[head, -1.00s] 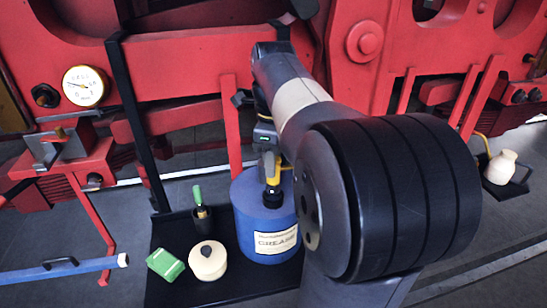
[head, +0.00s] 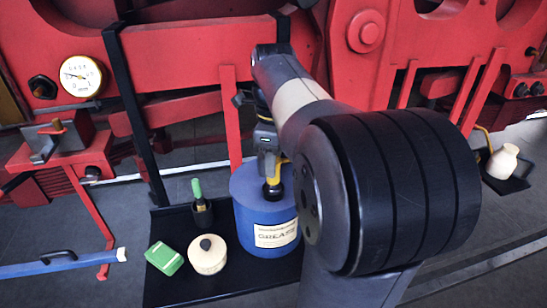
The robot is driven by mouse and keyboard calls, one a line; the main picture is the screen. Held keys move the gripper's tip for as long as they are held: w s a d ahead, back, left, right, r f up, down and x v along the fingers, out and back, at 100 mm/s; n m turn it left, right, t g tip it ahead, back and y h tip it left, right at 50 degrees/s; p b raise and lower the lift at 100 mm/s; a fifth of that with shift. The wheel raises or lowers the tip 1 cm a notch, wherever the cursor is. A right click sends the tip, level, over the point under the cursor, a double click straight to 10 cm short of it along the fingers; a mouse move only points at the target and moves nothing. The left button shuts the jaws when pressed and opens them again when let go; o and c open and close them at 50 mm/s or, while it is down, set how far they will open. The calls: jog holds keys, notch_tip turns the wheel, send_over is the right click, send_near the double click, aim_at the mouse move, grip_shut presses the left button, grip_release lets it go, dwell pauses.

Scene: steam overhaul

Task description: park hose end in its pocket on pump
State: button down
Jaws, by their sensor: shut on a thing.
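The pump is a blue drum (head: 268,222) with a cream "GREASE" label, standing upright on a black tray. My gripper (head: 267,165) points down over the drum's top, shut on the hose end. The hose end shows as a yellow hose piece (head: 280,168) with a black tip (head: 272,191) at the drum's upper rim. I cannot tell if the tip touches the drum. The pocket cannot be made out; my arm hides the drum's right side.
The black tray (head: 170,285) also holds a green-handled tool (head: 197,189) in a black cup, a cream round pot (head: 207,255) and a green box (head: 164,258). Red locomotive framework (head: 190,60) stands close behind. A blue bar (head: 60,265) lies at left.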

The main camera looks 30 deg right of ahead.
jog(key=shift+f, duration=0.55)
jog(key=c, duration=1)
grip_release()
jog(key=shift+o, duration=0.2)
notch_tip(320, 180, up, 11)
jog(key=shift+f, duration=0.1)
jog(key=shift+f, duration=0.1)
jog(key=shift+f, duration=4.75)
